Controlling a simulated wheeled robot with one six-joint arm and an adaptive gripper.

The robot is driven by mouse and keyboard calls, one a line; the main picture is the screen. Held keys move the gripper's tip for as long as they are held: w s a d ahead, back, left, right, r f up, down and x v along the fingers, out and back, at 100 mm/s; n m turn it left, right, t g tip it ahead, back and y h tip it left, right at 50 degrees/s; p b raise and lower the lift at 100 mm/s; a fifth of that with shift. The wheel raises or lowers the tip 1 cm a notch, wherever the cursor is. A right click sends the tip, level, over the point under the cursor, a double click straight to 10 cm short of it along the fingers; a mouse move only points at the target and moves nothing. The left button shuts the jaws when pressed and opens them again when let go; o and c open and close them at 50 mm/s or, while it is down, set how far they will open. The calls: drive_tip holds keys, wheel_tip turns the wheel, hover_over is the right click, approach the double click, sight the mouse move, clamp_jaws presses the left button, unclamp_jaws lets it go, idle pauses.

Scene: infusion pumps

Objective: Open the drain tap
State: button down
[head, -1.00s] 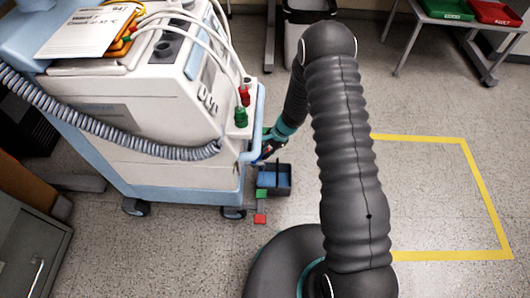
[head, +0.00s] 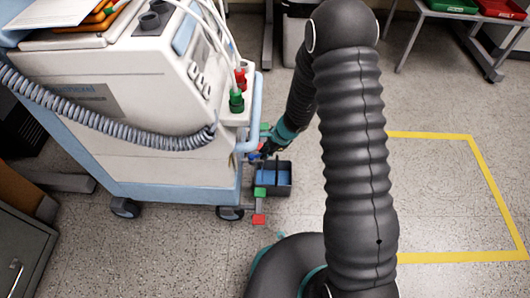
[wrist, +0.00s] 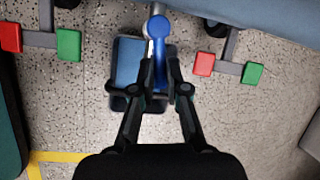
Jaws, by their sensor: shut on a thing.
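The drain tap has a blue lever (wrist: 159,28), which shows in the wrist view at the lower edge of the pale machine. My gripper (wrist: 160,75) is shut on this lever, with a dark finger on each side of it. In the head view my gripper (head: 262,152) is low at the right side of the machine (head: 150,120), and the arm hides part of it. A dark bucket (head: 283,190) with blue inside stands on the floor below the tap; in the wrist view the bucket (wrist: 125,55) is under the lever and my fingers.
Red (wrist: 203,64) and green (wrist: 252,73) pedals stick out on both sides of the bucket. A grey hose (head: 90,120) hangs along the machine. A yellow floor outline (head: 480,190) encloses clear floor at right. A table with trays (head: 450,10) stands at the back.

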drive_tip(key=c, duration=1.2)
unclamp_jaws()
drive_tip(key=shift+v, duration=3.75)
